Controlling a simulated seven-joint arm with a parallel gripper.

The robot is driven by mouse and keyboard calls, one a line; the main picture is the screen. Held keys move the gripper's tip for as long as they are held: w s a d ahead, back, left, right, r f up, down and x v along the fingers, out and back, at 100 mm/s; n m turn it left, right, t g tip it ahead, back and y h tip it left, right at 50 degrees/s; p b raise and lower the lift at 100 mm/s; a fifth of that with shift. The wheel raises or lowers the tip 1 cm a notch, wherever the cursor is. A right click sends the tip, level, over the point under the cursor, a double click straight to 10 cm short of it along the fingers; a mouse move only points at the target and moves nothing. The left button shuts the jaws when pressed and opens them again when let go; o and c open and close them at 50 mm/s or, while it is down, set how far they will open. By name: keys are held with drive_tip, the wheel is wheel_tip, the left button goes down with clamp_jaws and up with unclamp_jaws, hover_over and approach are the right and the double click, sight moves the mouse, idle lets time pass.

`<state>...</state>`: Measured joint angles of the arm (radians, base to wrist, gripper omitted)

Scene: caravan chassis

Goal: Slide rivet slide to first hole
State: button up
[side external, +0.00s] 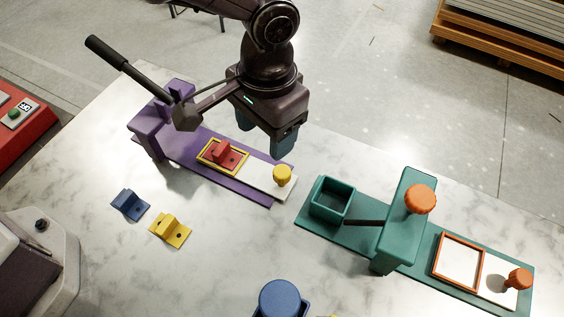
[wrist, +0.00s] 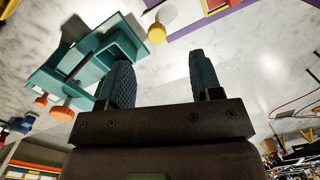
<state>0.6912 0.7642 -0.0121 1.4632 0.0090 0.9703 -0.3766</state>
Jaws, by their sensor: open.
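The purple fixture (side external: 160,140) with a long dark lever carries a white slide (side external: 255,178) with a yellow knob (side external: 282,176). A yellow frame (side external: 202,160) on that slide holds a red bracket (side external: 223,152). The teal fixture (side external: 395,250) carries another white slide (side external: 498,290) with an orange frame (side external: 437,266) and an orange knob (side external: 519,278). I cannot tell which slide is the rivet one. My gripper (side external: 268,145) is open and empty, above and just behind the yellow knob. In the wrist view, that knob (wrist: 156,33) shows beyond my open fingers (wrist: 158,62).
A teal bin (side external: 331,200) stands on the teal base. A blue round part (side external: 280,298) is at the front edge of the picture. A red box (side external: 25,125) stands far left.

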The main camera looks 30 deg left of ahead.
sight(282, 171)
drive_tip(key=shift+n, duration=0.8)
drive_tip(key=f, duration=0.4)
drive_tip(key=w+d+f, duration=0.1)
drive_tip(key=f, duration=0.2)
drive_tip(key=w+f, duration=0.1)
drive_tip(key=f, duration=0.3)
drive_tip(key=shift+d+f, duration=0.25)
drive_tip(key=shift+f, duration=0.05)
